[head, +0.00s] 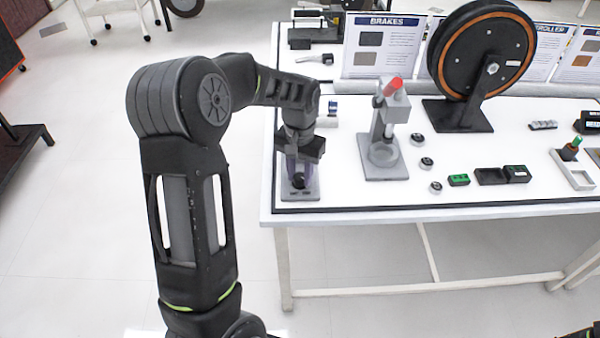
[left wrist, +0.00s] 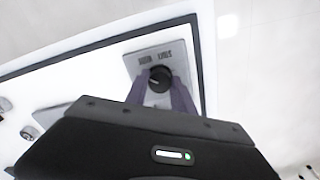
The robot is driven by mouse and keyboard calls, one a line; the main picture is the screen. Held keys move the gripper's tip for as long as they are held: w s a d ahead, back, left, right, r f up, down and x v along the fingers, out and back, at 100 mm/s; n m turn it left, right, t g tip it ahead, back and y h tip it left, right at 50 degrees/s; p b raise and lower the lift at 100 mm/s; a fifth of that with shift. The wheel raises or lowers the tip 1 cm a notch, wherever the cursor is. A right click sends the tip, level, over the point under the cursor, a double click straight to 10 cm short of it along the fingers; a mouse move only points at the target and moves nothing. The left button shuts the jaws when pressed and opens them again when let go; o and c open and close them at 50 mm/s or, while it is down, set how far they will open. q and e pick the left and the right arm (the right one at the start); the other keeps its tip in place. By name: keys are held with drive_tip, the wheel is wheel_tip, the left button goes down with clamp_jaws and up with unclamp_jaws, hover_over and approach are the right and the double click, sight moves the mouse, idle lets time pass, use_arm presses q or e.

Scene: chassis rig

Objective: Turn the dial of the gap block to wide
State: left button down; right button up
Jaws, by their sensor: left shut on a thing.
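The gap block (head: 313,186) is a small grey plate at the near left corner of the table; it also shows in the left wrist view (left wrist: 136,64). Its round black dial (left wrist: 160,79) sits on the plate, with two small dark labels above it in that view, too blurred to read. A pale mark shows on the dial, but its setting cannot be told. My left gripper (head: 299,176) reaches down over the block. Its purplish fingers (left wrist: 161,92) stand on both sides of the dial, shut on it. My right gripper is not seen.
On the white table (head: 340,200), a grey stand with a red-tipped lever (head: 388,170) is just right of the block. A brakes sign (head: 381,47) stands behind.

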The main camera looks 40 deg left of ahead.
sight(300, 176)
use_arm(q)
drive_tip(key=shift+m, duration=0.4)
drive_tip(key=c, duration=1.1)
unclamp_jaws()
drive_tip(key=shift+o, duration=0.2)
drive_tip(key=shift+r, duration=0.1)
wheel_tip(300, 176, up, 8)
drive_tip(key=shift+f, duration=0.15)
